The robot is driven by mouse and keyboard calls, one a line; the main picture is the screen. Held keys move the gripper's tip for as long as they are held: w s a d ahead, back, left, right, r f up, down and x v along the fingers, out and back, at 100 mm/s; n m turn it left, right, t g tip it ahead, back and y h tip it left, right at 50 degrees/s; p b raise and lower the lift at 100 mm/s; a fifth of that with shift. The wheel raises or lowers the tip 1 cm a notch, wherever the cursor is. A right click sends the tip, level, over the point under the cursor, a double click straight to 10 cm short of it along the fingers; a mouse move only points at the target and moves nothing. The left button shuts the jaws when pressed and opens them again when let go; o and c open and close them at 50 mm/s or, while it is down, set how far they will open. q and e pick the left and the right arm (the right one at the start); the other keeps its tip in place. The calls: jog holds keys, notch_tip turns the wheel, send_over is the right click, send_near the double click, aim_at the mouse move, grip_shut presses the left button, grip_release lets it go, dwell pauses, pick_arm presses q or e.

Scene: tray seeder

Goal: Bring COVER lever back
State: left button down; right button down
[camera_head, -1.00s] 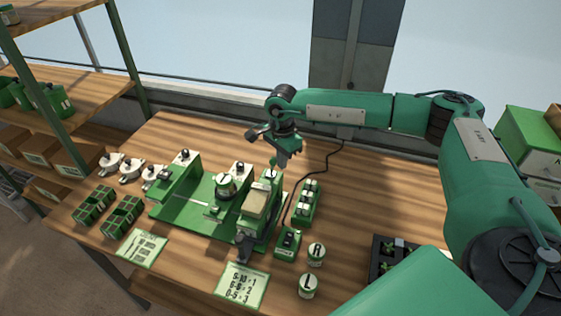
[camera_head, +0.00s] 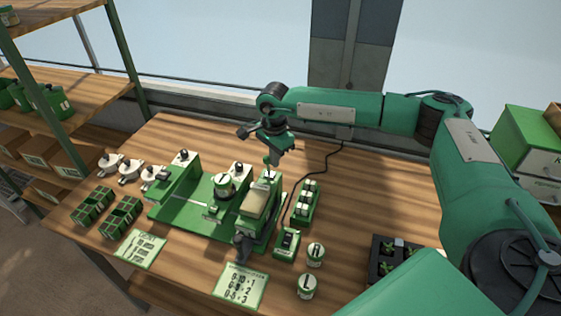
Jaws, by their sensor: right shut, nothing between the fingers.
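The green tray seeder (camera_head: 185,219) stands on the wooden table, with posts and dark-topped knobs along it. One of its raised units, with a pale block on top (camera_head: 254,203), stands at its right end. A lever with a white top shows at the back of this unit (camera_head: 268,173); I cannot tell whether it is the COVER lever. My right gripper (camera_head: 270,162) points down just above and behind that lever, shut and empty. Whether the fingertips touch the lever is too small to tell. My left gripper is not in view.
A green switch block (camera_head: 306,203) and a small control box (camera_head: 287,243) stand right of the seeder, with a black cable behind. Green crates (camera_head: 93,206) and cards lie left and in front. The table's right-hand back area is clear.

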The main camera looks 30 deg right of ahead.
jog(key=shift+w+a+f, duration=0.2)
jog(key=shift+a+f, duration=0.25)
jog(key=shift+f, duration=0.05)
jog(key=shift+w, duration=0.25)
jog(key=shift+r, duration=0.3)
jog(key=shift+s+d+r+p, duration=0.15)
jog(key=shift+s+r+p, duration=0.1)
jog(key=shift+r, duration=0.25)
jog(key=shift+s+d+r+p, duration=0.1)
jog(key=shift+r+p, duration=0.15)
jog(key=shift+r, duration=0.2)
jog(key=shift+s+d+r+p, duration=0.15)
jog(key=shift+r+p, duration=0.25)
jog(key=shift+r, duration=0.65)
jog(key=shift+s+d+r+p, duration=0.15)
jog(key=shift+r+p, duration=0.2)
jog(key=shift+r, duration=0.65)
jog(key=shift+w, duration=0.1)
